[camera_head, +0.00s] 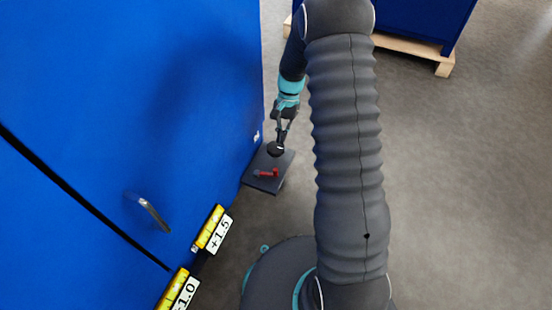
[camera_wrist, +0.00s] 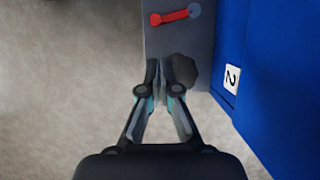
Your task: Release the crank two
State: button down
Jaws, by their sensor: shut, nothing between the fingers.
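A small red lever (camera_head: 267,173) lies across a dark grey plate (camera_head: 262,184) at the foot of the blue cabinet wall. In the wrist view the red lever (camera_wrist: 175,16) ends at a round grey pivot on its right. A dark round knob (camera_wrist: 183,70) is on the same plate, below the lever in that view. A white label with a 2 (camera_wrist: 231,78) is on the blue side beside the plate. My gripper (camera_wrist: 159,72) is shut and empty. Its fingertips overlap the knob's left edge in view; I cannot tell whether they touch it. The red lever is apart from them.
A blue cabinet (camera_head: 120,100) with a metal handle (camera_head: 154,214) fills the left. Yellow markers with +1.5 (camera_head: 214,231) and +1.0 stand along its base. Another blue unit on a wooden pallet (camera_head: 412,46) is at the back. Grey floor (camera_head: 465,180) at right is clear.

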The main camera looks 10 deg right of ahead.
jog(key=x, duration=0.3)
jog(key=b+x, duration=0.1)
jog(key=x, duration=0.6)
jog(key=shift+d, duration=0.3)
jog(key=shift+a, duration=0.2)
